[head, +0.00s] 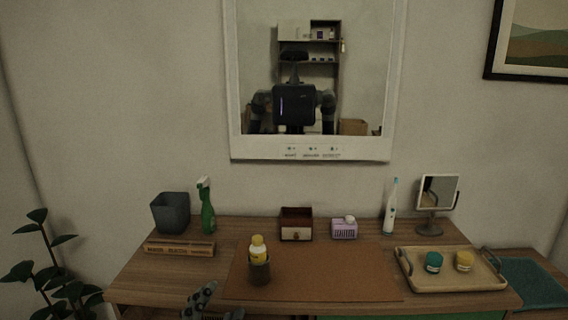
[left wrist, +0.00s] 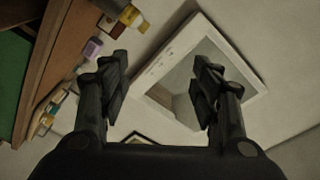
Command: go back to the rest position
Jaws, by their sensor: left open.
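My left gripper (head: 212,308) shows at the bottom edge of the head view, in front of the table's front edge. In the left wrist view my left gripper (left wrist: 160,85) has its two fingers wide apart with nothing between them. Behind the fingers are the wall and the white-framed mirror (left wrist: 160,97). My right gripper is not in view.
The wooden table (head: 130,285) bears a brown mat (head: 330,275). A yellow-capped bottle in a dark holder (head: 259,270) stands on the mat, near the left gripper. A tray (head: 450,283) with two jars is at right. A plant (head: 50,270) stands at far left.

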